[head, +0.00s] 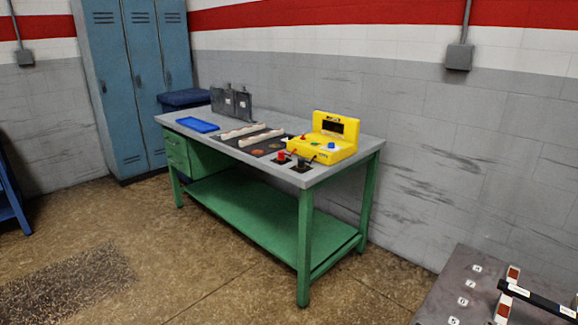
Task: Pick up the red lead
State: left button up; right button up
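A small red lead (283,157) sits on a dark pad near the front right of the grey tabletop of the green workbench (324,171). A black lead (302,163) stands just to its right on another dark pad. A yellow meter case (325,143) with an open lid stands behind the leads. The leads are small in this view, so their fine shape and any cable are hard to tell. Neither of my grippers is in view.
A blue tray (197,125), pale strips on dark plates and upright grey plates (231,103) occupy the bench's left part. Blue lockers (132,90) stand behind left. A dark table (462,290) with numbered labels is at bottom right. The floor before the bench is clear.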

aim_at(281, 154)
jog(key=i, duration=0.35)
jog(key=j, duration=0.4)
jog(key=i+j, duration=0.35)
jog(key=i, duration=0.2)
jog(key=i+j, duration=0.35)
jog(key=i, duration=0.2)
